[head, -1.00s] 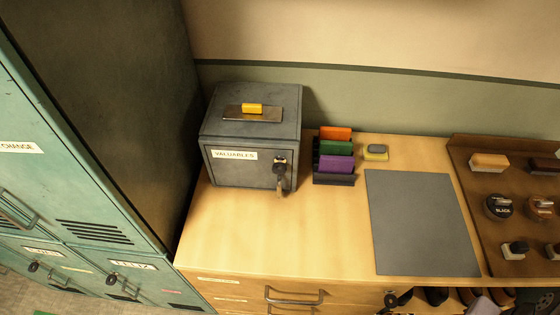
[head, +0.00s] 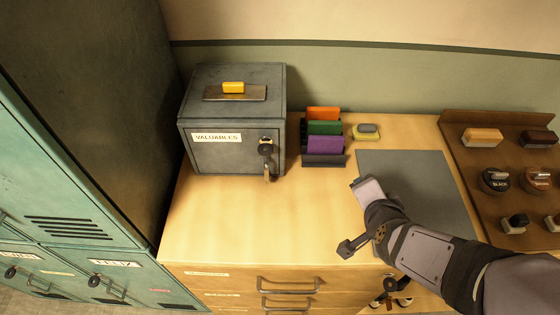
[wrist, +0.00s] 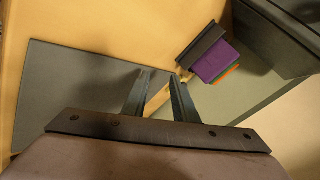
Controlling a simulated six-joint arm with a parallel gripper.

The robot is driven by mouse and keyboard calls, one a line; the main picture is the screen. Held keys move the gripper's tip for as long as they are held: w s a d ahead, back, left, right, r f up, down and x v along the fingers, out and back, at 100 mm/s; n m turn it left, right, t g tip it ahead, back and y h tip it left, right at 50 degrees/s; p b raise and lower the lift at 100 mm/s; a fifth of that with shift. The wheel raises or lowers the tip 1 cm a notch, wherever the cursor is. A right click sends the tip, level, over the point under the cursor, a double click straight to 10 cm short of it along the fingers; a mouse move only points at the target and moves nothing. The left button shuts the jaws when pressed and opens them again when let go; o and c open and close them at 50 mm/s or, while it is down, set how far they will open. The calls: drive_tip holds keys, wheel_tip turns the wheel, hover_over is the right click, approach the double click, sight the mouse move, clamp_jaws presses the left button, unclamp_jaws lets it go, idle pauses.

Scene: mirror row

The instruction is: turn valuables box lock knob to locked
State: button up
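The valuables box (head: 205,157) is a dark grey metal box with a "VALUABLES" label, standing on the wooden cabinet top. Its black lock knob (head: 266,149) is on the right of the front face, with a brassy piece hanging below it. Which setting the knob points to is too small to tell. My gripper (wrist: 160,76) is open and empty in the wrist view, its two fingers apart. In the head view it is over the grey mat, right of the box and well apart from the knob. The knob does not show clearly in the wrist view.
A dark rack with orange, green and purple blocks (head: 324,145) stands just right of the box. A yellow-and-grey sponge (head: 366,131) lies beyond it. The grey mat (head: 430,170) and a brown shoe-care tray (head: 462,150) are further right. The wood (head: 235,220) before the box is clear.

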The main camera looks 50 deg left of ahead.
drive_tip(key=s+a, duration=0.1)
drive_tip(key=a, duration=0.1)
drive_tip(key=s+a+m+t+y+b, duration=0.1)
drive_tip(key=a, duration=0.2)
drive_tip(key=s+a+r+y, duration=0.1)
drive_tip(key=s+a, duration=0.1)
drive_tip(key=shift+a, duration=0.15)
drive_tip(key=s+a+r+m+t+y+b, duration=0.2)
drive_tip(key=s+a, duration=0.2)
drive_tip(key=s, duration=0.1)
drive_tip(key=m+t+y+b, duration=0.2)
drive_tip(key=m+y, duration=0.1)
approach(265, 155)
drive_tip(key=x, duration=0.2)
drive_tip(key=shift+p+x, duration=1.05)
drive_tip(key=shift+x, duration=2.7)
drive_tip(key=shift+c, duration=0.4)
clamp_jaws()
